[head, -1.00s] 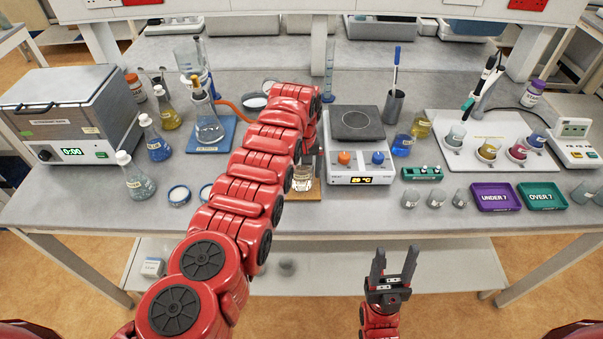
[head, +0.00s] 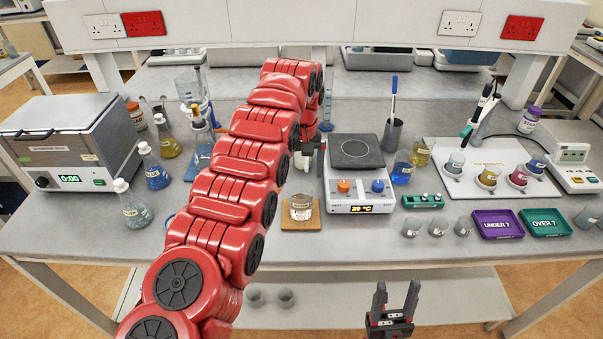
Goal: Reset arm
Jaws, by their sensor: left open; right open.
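My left arm reaches over the bench from the lower left. My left gripper (head: 303,158) points down above the bench, partly hidden by the arm; it is open and empty. Below it, apart from it, a small glass beaker (head: 300,207) with clear contents stands upright on a tan square pad (head: 291,224). My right gripper (head: 396,298) is open and empty, fingers up, in front of the bench and below its top.
A hotplate (head: 357,170) reading 29 °C stands right of the beaker. Several flasks and a water bath (head: 68,150) are at left. Small cups, a purple tray (head: 497,238) and a green tray (head: 545,236) lie at right. The front bench edge is mostly clear.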

